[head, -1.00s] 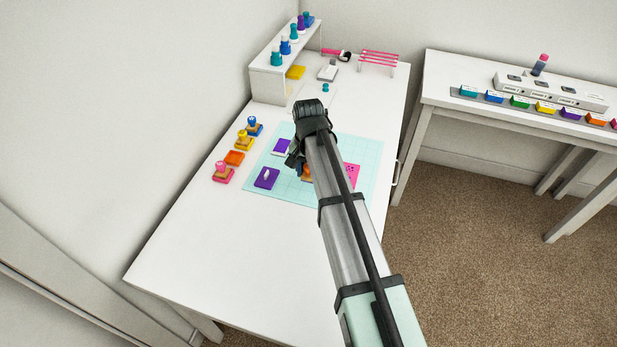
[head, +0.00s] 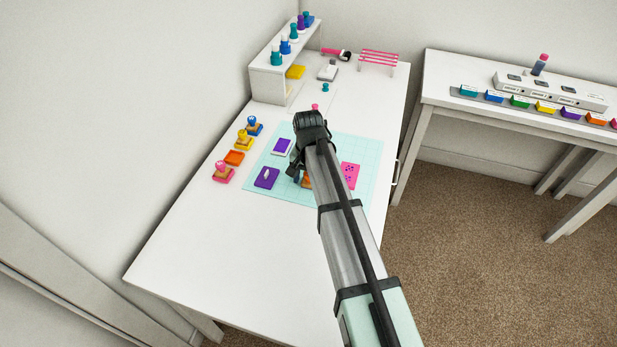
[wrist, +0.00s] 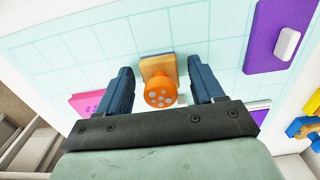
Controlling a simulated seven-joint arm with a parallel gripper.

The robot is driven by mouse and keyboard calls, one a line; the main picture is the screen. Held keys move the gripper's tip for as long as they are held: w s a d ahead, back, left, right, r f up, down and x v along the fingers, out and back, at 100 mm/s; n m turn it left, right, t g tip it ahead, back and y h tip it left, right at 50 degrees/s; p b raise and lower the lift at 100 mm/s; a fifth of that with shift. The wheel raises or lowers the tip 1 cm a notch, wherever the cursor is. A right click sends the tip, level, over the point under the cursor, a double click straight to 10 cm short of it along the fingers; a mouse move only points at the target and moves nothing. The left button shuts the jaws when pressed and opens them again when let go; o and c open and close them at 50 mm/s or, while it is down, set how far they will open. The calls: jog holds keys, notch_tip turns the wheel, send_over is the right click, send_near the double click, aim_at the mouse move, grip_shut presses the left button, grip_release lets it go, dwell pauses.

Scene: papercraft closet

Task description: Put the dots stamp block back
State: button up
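The dots stamp block has a wooden base and an orange knob with pale dots on top. It stands on the pale teal grid mat (head: 355,190). In the wrist view the stamp (wrist: 160,90) is between the two blue fingers of my gripper (wrist: 159,72), with a visible gap on each side. My gripper is open and holds nothing. An orange pad (head: 234,158) without a stamp lies in the row at the left.
Pink (head: 223,172), yellow (head: 244,140) and blue (head: 254,126) stamps stand on pads along the left. A purple pad (head: 267,178), a purple-topped card (head: 283,146) and a pink dotted card (head: 350,176) lie on the mat. The front of the white desk (head: 240,245) is clear.

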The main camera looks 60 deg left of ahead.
jog(key=shift+r, duration=0.1)
notch_tip(320, 180, up, 12)
dwell(0.7)
